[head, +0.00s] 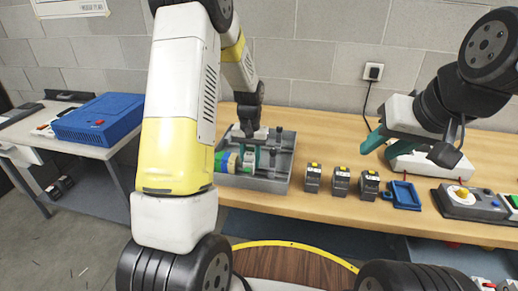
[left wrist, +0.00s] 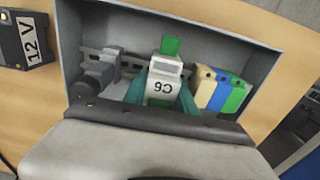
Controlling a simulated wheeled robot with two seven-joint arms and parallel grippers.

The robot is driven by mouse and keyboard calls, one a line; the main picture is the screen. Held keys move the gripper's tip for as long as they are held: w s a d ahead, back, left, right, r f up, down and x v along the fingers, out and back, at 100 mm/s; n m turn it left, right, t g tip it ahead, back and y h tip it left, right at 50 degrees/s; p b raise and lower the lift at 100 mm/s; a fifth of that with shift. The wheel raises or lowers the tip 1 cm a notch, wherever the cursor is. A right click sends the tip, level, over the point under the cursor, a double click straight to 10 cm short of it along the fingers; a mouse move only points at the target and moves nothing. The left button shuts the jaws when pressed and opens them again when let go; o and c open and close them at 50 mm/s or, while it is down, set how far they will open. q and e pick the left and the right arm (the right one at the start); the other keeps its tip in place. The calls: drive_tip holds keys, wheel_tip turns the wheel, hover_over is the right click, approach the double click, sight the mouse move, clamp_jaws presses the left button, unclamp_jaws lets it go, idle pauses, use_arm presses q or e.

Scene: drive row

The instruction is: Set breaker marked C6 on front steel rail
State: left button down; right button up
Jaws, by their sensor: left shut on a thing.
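My left gripper (head: 249,156) reaches down into the grey open box (head: 282,165) on the bench. In the left wrist view its teal fingers (left wrist: 160,95) are shut on the sides of a pale breaker (left wrist: 158,88), whose C6 label appears upside down. A green part sticks out beyond the breaker's end. A slotted steel rail (left wrist: 128,63) runs across the box by the breaker; I cannot tell whether the breaker touches or sits on it. My right gripper (head: 370,136) is open and empty above the bench at the right.
Beige, blue and green terminal blocks (left wrist: 219,90) stand beside the breaker; a grey fitting (left wrist: 97,78) is on its other side. Several black blocks (head: 341,181), a blue tray (head: 402,194) and a button panel (head: 468,202) line the bench. A blue case (head: 100,120) sits on the left table.

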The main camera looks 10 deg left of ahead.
sight(250, 148)
use_arm(q)
drive_tip(key=shift+f, duration=0.4)
drive_tip(key=c, duration=0.9)
unclamp_jaws()
drive_tip(key=shift+r, duration=3.85)
drive_tip(key=shift+r, duration=0.1)
drive_tip(key=s+r+t+h, duration=0.1)
drive_tip(key=s+r+t, duration=0.2)
drive_tip(key=s+r, duration=0.95)
drive_tip(key=s+r+t, duration=0.1)
drive_tip(key=s+r, duration=0.1)
drive_tip(key=s, duration=0.2)
drive_tip(key=s+d+r+t, duration=0.1)
drive_tip(key=s+r, duration=0.1)
drive_tip(key=s, duration=0.2)
drive_tip(key=s+d+r+t+h, duration=0.1)
drive_tip(key=s+r, duration=0.1)
drive_tip(key=s, duration=0.1)
drive_tip(key=shift+s+d+r, duration=0.1)
drive_tip(key=shift+s+r, duration=0.05)
drive_tip(key=shift+s, duration=0.25)
